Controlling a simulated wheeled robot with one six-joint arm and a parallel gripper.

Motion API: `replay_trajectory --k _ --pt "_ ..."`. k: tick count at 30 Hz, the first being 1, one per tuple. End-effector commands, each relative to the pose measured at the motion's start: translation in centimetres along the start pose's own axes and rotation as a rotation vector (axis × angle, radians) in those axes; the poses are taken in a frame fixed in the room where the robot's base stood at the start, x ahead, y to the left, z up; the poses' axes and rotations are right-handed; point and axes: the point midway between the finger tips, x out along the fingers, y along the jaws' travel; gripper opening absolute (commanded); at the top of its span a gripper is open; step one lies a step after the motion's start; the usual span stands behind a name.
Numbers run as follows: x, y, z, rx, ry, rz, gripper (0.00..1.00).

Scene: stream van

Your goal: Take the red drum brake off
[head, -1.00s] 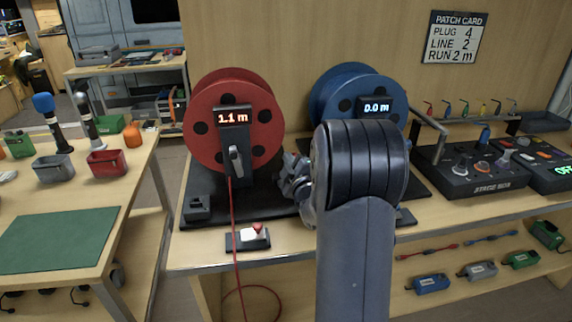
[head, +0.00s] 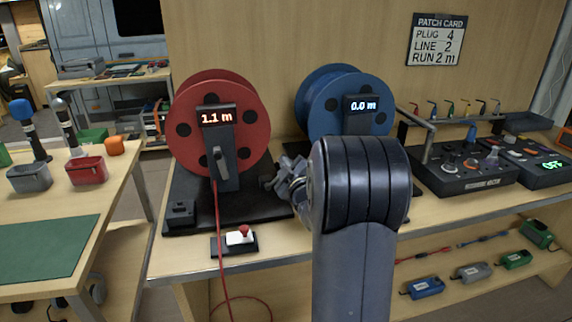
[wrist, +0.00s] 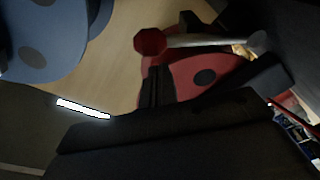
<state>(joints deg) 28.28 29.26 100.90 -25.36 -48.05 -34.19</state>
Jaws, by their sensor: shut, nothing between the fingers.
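The red drum (head: 250,125) stands upright on a dark base at the centre left in the head view, its display reading 1.1 m. A grey lever (head: 220,160) is on its dark front bracket. My gripper (head: 268,183) is shut and empty, low to the right of that bracket and apart from the lever. My arm hides part of it. In the wrist view the red drum (wrist: 185,78) shows behind my dark fingers (wrist: 156,88). A red knob (wrist: 150,41) on a pale rod lies just beyond the fingertips; I cannot tell what it belongs to.
The blue drum (head: 325,105), reading 0.0 m, stands to the right. A small white switch with a red knob (head: 243,231) sits at the bench's front edge. A red cable (head: 218,220) hangs from the red drum. Control boxes (head: 465,165) fill the right side.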

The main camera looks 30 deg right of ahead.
Motion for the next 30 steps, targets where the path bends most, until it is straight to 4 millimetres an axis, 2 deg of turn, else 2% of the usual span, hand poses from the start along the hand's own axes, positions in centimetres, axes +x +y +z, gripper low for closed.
replay_trajectory --k 6,12,18,24,30 --pt "1.4 1.7 -3.0 0.0 0.006 0.004 0.0" --pt "-3.2 1.3 -2.5 0.0 -0.001 0.002 0.0" --pt "-6.7 1.2 -2.5 -0.001 0.0 0.003 0.0" --pt "-8.5 1.1 -2.5 0.0 0.0 0.003 0.0" --pt "-8.8 1.1 -2.5 0.0 0.001 0.002 0.0"
